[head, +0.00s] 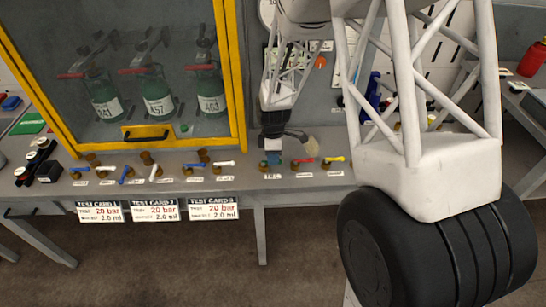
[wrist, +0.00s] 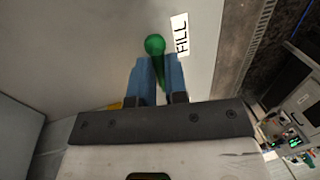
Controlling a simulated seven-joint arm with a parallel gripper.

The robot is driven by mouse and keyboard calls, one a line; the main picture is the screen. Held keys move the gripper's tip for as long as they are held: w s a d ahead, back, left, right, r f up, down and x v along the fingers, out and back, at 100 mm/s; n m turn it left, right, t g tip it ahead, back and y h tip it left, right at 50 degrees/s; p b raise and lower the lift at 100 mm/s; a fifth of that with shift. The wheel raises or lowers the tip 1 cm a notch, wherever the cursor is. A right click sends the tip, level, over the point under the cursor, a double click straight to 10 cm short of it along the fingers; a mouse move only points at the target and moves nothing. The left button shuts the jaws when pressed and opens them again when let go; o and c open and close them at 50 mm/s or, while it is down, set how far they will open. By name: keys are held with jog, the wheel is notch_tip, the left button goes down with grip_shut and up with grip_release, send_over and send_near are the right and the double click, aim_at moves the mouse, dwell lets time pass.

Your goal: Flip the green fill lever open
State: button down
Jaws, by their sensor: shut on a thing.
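The green fill lever (wrist: 155,46) has a round green knob and a thin green shaft, and shows in the wrist view beside a white label reading FILL (wrist: 180,34). My gripper (wrist: 156,62) has two blue fingers, shut on the lever's shaft, with the knob sticking out past the fingertips. In the head view my gripper (head: 273,157) is low over the bench, just behind a small white label (head: 271,176). The lever itself is hidden there by my fingers. The lever's pivot is not clear in the wrist view.
A red-handled valve (head: 303,161) and a yellow-handled valve (head: 334,159) stand close to the right. Several blue and white levers line the bench to the left, before a yellow-framed cabinet (head: 241,80) holding green bottles. Test cards (head: 155,210) hang on the bench front.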

jog(key=m, duration=0.2)
jog(key=s+m, duration=0.1)
jog(key=m, duration=0.1)
jog(key=shift+s+y, duration=0.15)
jog(key=shift+y, duration=0.25)
jog(key=m, duration=0.3)
jog(key=s+m, duration=0.1)
jog(key=m, duration=0.1)
jog(key=shift+a+t+y, duration=0.3)
jog(key=shift+a+y, duration=0.05)
jog(key=shift+y, duration=0.05)
jog(key=m, duration=0.3)
jog(key=s+a+m, duration=0.1)
jog(key=shift+t, duration=0.4)
jog(key=shift+s+a+m+t+y, duration=0.1)
jog(key=shift+a+m+t+y, duration=0.15)
jog(key=shift+m, duration=0.95)
jog(key=shift+s+a+m+t+y, duration=0.15)
jog(key=shift+a+m, duration=0.2)
jog(key=shift+m, duration=0.85)
jog(key=shift+w, duration=0.1)
jog(key=c, duration=1.1)
grip_release()
jog(key=shift+c, duration=0.2)
